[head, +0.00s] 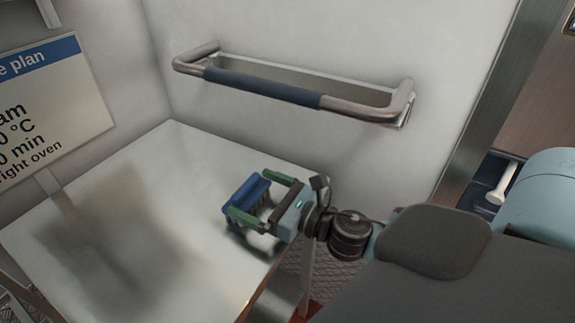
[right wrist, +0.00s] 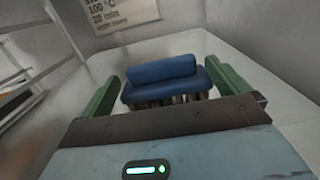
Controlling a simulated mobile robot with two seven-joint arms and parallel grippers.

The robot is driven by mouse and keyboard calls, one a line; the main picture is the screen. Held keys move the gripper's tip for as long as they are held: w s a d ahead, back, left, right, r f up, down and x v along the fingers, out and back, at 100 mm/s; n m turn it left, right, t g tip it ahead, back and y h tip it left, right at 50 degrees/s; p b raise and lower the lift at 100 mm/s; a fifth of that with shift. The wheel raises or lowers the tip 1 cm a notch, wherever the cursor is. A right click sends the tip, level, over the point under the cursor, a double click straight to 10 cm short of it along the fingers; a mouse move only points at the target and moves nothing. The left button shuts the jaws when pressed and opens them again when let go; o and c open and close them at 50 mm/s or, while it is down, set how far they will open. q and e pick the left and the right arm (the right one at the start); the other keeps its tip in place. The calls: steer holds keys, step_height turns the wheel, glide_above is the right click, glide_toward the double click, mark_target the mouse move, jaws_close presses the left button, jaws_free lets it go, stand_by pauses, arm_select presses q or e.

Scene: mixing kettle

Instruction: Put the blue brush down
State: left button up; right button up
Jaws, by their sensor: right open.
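The blue brush (head: 246,194) is near the right edge of a shiny metal table (head: 110,190). It has a blue back and handle, with dark bristles pointing down. It also shows in the right wrist view (right wrist: 165,78). My right gripper (head: 258,196) is open, with its green fingers on either side of the brush. In the right wrist view, gaps show between the brush and the fingers. I cannot tell for certain whether the bristles touch the table top. My left gripper is not in view.
A metal rail with a blue grip (head: 262,87) is fixed to the wall above the table. A sign (head: 50,105) stands at the left. The table's middle and left are clear. A pale blue rounded object (head: 545,195) is at the far right.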

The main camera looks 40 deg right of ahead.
steer(key=b+v, duration=0.1)
steer(key=v, duration=0.5)
steer(key=shift+f, duration=0.1)
steer(key=shift+b+v, duration=0.3)
steer(key=shift+v, duration=0.5)
steer(key=shift+s, duration=0.1)
